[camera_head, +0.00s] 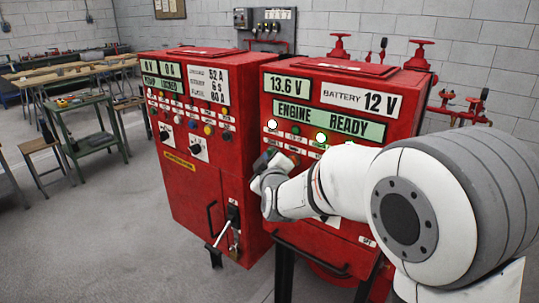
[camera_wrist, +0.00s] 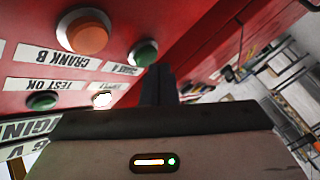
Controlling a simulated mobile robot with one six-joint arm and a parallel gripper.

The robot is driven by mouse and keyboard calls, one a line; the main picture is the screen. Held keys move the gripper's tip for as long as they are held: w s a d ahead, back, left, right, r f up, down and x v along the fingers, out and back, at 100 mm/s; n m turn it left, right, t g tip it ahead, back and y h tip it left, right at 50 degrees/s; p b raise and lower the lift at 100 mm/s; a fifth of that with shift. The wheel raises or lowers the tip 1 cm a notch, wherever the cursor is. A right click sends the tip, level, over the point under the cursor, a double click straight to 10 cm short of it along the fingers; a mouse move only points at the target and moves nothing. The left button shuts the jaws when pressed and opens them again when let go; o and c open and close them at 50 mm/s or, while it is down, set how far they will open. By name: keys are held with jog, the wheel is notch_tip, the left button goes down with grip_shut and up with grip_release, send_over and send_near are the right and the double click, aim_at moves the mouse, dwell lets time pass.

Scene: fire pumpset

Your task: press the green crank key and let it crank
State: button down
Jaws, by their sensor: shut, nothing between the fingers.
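The green crank key (camera_wrist: 144,53) is a round button on the red panel in the wrist view, with a small, partly legible label below it. My gripper (camera_wrist: 158,70) is shut and empty; its dark fingertips show just right of and below the green key. I cannot tell whether they touch the panel. In the head view my gripper (camera_head: 264,160) is at the left edge of the right cabinet's front, and it hides the green key there. The engine display (camera_head: 328,121) reads ENGINE READY.
An orange button (camera_wrist: 86,31) by the CRANK B label and another green button (camera_wrist: 42,101) by TEST OK are close by. A lit white lamp (camera_wrist: 102,100) is near. The left red cabinet (camera_head: 190,200) stands beside my gripper. Workbenches (camera_head: 75,80) are far left.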

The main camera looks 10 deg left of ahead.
jog(key=shift+w+d+b, duration=0.2)
jog(key=shift+w+b, duration=0.1)
jog(key=shift+w, duration=0.1)
dwell(0.4)
dwell(0.4)
jog(key=shift+s+a, duration=0.3)
jog(key=shift+s, duration=0.5)
jog(key=s, duration=0.1)
jog(key=s+a, duration=0.1)
jog(key=s, duration=0.1)
jog(key=s+a, duration=0.1)
jog(key=shift+s, duration=0.3)
jog(key=shift+d, duration=0.1)
